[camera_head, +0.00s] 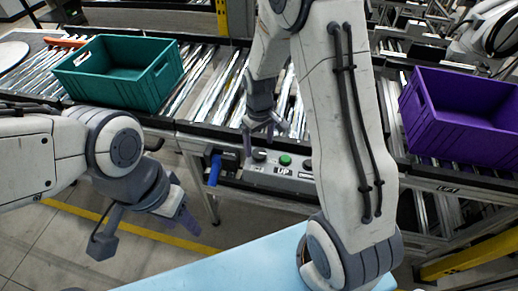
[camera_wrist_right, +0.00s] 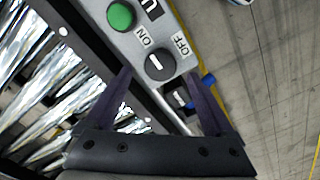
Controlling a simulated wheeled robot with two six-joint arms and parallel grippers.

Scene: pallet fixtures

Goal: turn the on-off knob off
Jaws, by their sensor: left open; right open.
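The on-off knob is a round black dial with a white mark; it shows in the right wrist view (camera_wrist_right: 160,65) between the ON and OFF labels, and in the head view (camera_head: 259,155) on a grey control box (camera_head: 276,175). I cannot tell for certain which label the mark points at. My right gripper (camera_head: 259,140) is open and empty above the box. In the right wrist view its two dark fingers (camera_wrist_right: 158,75) stand apart, with the knob ahead between their tips; contact is not visible. My left gripper (camera_head: 147,235) is open and empty, away from the box at the lower left.
A green button (camera_wrist_right: 121,15) sits beside the knob. A blue handle (camera_head: 215,170) hangs left of the box. A teal crate (camera_head: 118,75) and a purple crate (camera_head: 460,115) stand on the roller conveyor behind. A light blue surface (camera_head: 235,265) lies in front.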

